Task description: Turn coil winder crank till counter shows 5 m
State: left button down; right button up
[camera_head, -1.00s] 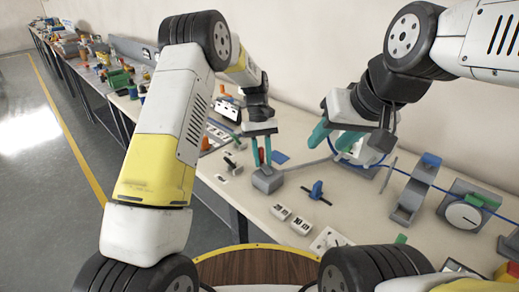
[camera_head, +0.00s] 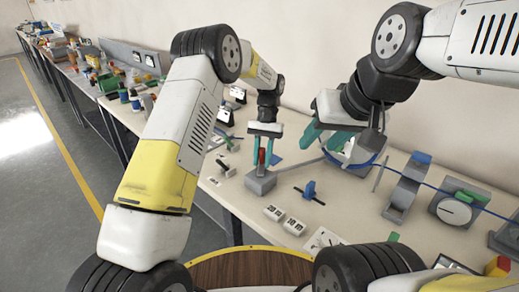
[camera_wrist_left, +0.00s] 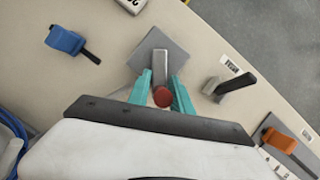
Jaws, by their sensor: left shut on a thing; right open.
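My left gripper (camera_head: 263,152) is shut on a red handle (camera_head: 261,158) above a grey block (camera_head: 260,183) on the bench. In the left wrist view the red handle (camera_wrist_left: 162,97) sits between the teal fingers, at the end of a grey bar (camera_wrist_left: 159,68). My right gripper (camera_head: 328,142) is open beside the coil of blue wire (camera_head: 360,163), partly in front of it; I cannot tell whether they touch.
A grey bracket (camera_head: 405,190) stands between the coil and the dial. Black-handled and orange-handled parts (camera_wrist_left: 235,84) (camera_wrist_left: 280,140) stand near the bench edge.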

pick_arm(q)
jog(key=shift+s+a+f, duration=0.1)
jog(key=shift+a+f, duration=0.15)
jog(key=shift+a, duration=0.2)
jog(key=c, duration=1.3)
grip_release()
jog(key=shift+r, duration=0.1)
jog(key=shift+d+r, duration=0.1)
jog(key=shift+d, duration=0.1)
jog(key=shift+w+d+r, duration=0.1)
jog(key=shift+w+r, duration=0.2)
jog(key=shift+r, duration=0.05)
jog(key=v, duration=0.6)
jog(key=shift+r, duration=0.35)
jog(key=shift+w, duration=0.15)
